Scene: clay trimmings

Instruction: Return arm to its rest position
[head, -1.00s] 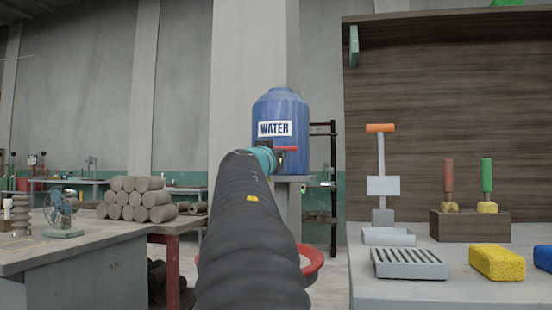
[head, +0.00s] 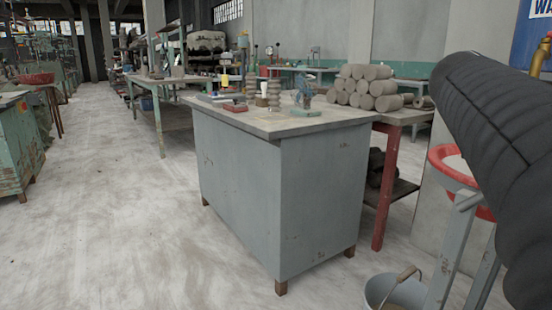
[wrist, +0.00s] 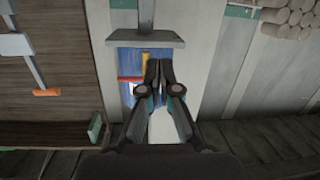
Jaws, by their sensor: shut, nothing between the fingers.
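My gripper (wrist: 158,78) shows in the wrist view with its two dark fingers together and nothing between them. The wrist picture is upside down, with the ceiling at the bottom. Past the fingertips are the blue water container (wrist: 128,58) and a red part in front of it. In the head view my black-sleeved arm reaches up along the right edge. The gripper itself is outside that view.
A grey cabinet bench (head: 235,190) stands mid-view with small tools on top. Clay logs (head: 372,88) are stacked on a red-legged table (head: 393,185). A red-rimmed stand (head: 445,165) and a bucket (head: 397,290) are close to my arm. The floor at left (head: 110,230) is clear.

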